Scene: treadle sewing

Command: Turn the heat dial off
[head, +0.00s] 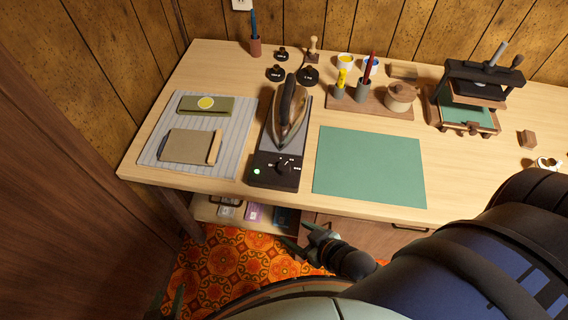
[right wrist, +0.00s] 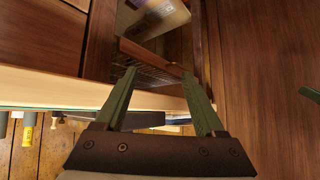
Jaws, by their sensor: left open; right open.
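The heat dial (head: 284,167) is a small black knob on the front panel of the iron's dark base (head: 262,182), with white marks around it too small to read. A green lamp (head: 257,171) is lit left of it. The iron (head: 290,112) rests on the base behind the panel. My right gripper (head: 303,243) is open and empty, in front of and below the desk's front edge, apart from the dial. In the right wrist view its green fingers (right wrist: 160,97) are spread before the under-desk shelf. Of my left gripper (head: 177,301), only a green finger part shows, low at left.
An open shelf (head: 205,212) is below the desk (head: 135,165).

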